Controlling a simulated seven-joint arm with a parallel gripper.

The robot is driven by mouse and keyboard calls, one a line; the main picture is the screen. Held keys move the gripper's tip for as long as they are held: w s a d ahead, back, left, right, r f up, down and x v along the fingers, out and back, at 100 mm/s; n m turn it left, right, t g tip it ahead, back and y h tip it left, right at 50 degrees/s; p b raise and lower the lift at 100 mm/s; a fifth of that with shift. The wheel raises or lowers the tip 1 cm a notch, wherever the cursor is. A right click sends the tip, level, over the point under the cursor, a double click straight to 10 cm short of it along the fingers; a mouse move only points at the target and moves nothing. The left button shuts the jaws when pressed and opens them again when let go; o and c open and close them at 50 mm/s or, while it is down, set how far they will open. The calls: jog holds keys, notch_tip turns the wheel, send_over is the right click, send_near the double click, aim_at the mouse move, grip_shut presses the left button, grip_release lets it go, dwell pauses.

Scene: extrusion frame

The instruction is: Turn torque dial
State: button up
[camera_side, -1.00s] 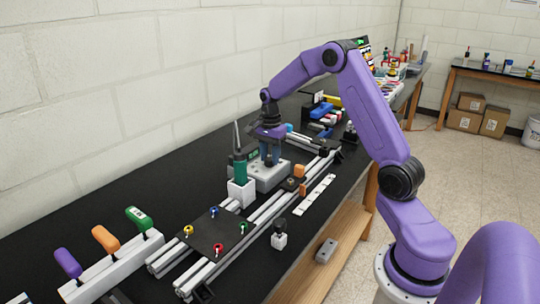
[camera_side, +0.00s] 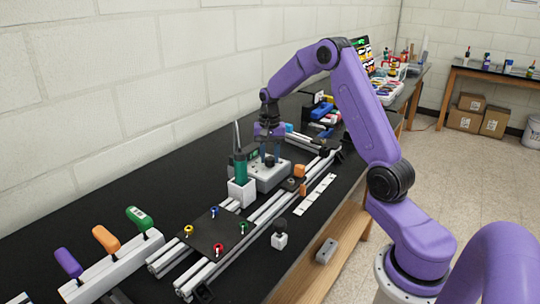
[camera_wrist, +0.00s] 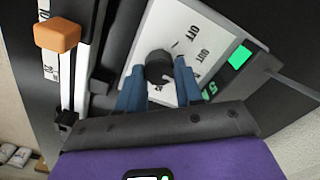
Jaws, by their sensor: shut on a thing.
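The torque dial (camera_wrist: 158,68) is a dark round knob on the pale face of a grey box (camera_side: 268,180), which stands behind the aluminium rails. The face carries printed labels, and a green screen (camera_wrist: 240,57) shows on the box's right side in the wrist view. My gripper (camera_side: 269,157) reaches down onto the box from above. In the wrist view its two blue fingers (camera_wrist: 160,78) are shut on the dial from either side. The dial's pointer and the screen's reading are too small or hidden to make out.
An orange block (camera_side: 299,171) sits on the rails (camera_side: 262,215). A dark plate with several coloured knobs (camera_side: 212,232) lies nearer.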

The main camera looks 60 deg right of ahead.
aim_at(269, 158)
jog(key=n, duration=0.7)
jog(key=shift+w+a, duration=0.1)
jog(key=n, duration=0.4)
jog(key=shift+a+n, duration=0.1)
jog(key=shift+n, duration=1.8)
jog(key=o, duration=1)
jog(key=shift+o, duration=0.2)
notch_tip(269, 158, up, 18)
jog(key=shift+f, duration=0.25)
